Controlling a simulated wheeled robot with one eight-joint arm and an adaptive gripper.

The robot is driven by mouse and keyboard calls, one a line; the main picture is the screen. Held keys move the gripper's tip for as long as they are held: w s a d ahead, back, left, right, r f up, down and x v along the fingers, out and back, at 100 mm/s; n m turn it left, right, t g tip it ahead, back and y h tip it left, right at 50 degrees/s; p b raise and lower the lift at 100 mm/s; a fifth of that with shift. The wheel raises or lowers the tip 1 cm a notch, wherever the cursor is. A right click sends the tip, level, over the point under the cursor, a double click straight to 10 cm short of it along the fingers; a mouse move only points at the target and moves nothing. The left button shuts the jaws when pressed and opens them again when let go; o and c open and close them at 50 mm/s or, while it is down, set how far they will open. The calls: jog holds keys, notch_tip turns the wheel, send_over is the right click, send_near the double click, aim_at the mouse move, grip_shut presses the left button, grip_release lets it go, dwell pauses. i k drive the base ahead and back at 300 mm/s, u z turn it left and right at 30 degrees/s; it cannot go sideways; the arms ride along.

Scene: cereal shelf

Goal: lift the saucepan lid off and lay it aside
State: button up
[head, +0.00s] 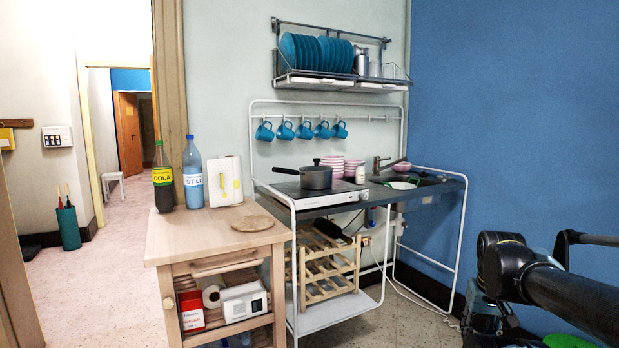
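A dark grey saucepan (316,180) stands on the white hob on the kitchen counter, its long handle pointing left. Its lid (316,165) sits on top, with a small dark knob in the middle. My arm shows at the lower right, dark and well apart from the saucepan. I cannot make out the fingertips of my gripper there, so its state is not shown.
A wooden cart (215,228) stands left of the counter, holding a cola bottle (163,180), a water bottle (193,175) and a round wooden board (253,223). Pink bowls (332,168) stand behind the saucepan. Blue mugs (304,130) hang above. The cart's front top is clear.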

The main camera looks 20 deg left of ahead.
aim_at(316, 168)
jog(key=k, duration=0.25)
jog(key=u, duration=1)
jog(key=i, duration=0.7)
jog(key=z, duration=0.05)
